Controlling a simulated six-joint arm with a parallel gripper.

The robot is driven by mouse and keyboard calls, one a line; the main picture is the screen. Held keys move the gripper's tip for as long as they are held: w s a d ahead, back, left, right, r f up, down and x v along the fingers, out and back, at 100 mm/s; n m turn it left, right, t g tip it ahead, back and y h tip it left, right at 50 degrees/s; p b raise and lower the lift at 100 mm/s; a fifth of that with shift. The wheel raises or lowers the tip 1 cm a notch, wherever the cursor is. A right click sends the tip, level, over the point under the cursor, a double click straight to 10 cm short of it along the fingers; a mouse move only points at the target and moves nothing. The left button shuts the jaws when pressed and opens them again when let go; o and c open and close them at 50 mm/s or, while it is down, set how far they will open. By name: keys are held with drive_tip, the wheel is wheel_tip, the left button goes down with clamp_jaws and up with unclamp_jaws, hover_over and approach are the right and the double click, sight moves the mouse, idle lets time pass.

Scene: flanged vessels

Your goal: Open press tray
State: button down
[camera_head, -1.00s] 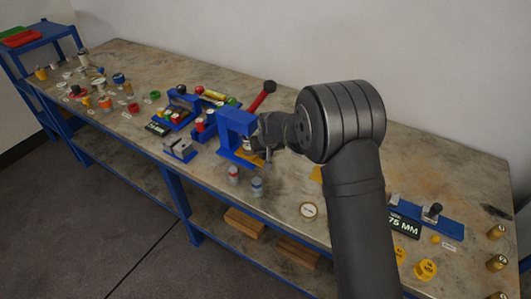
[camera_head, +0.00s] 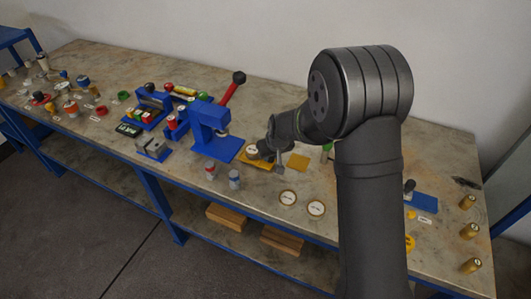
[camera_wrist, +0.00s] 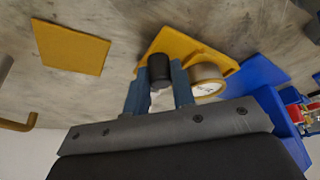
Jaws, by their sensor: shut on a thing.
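The blue press (camera_head: 212,140) stands on the workbench with its red lever raised to the upper right. Its yellow tray (camera_head: 245,157) sticks out on the right side, with a round white-faced part (camera_head: 252,151) on it. In the wrist view the tray (camera_wrist: 164,41) shows with the round part (camera_wrist: 207,81) beside a black knob (camera_wrist: 159,67). My gripper (camera_wrist: 159,83) is shut on this knob, one finger on each side. In the head view my gripper (camera_head: 277,158) is at the tray's outer end, partly hidden by my wrist.
A flat yellow square (camera_head: 299,162) lies right of the tray. Two round white-faced discs (camera_head: 288,198) lie near the bench's front edge. Blue fixtures (camera_head: 152,146) crowd the left side.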

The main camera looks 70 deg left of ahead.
drive_tip(key=c, duration=1.5)
unclamp_jaws()
drive_tip(key=shift+r, duration=0.1)
drive_tip(key=v, duration=1.7)
drive_tip(key=shift+d, duration=0.15)
drive_tip(key=x, duration=1.7)
drive_tip(key=shift+a, duration=0.2)
drive_tip(key=v, duration=1.7)
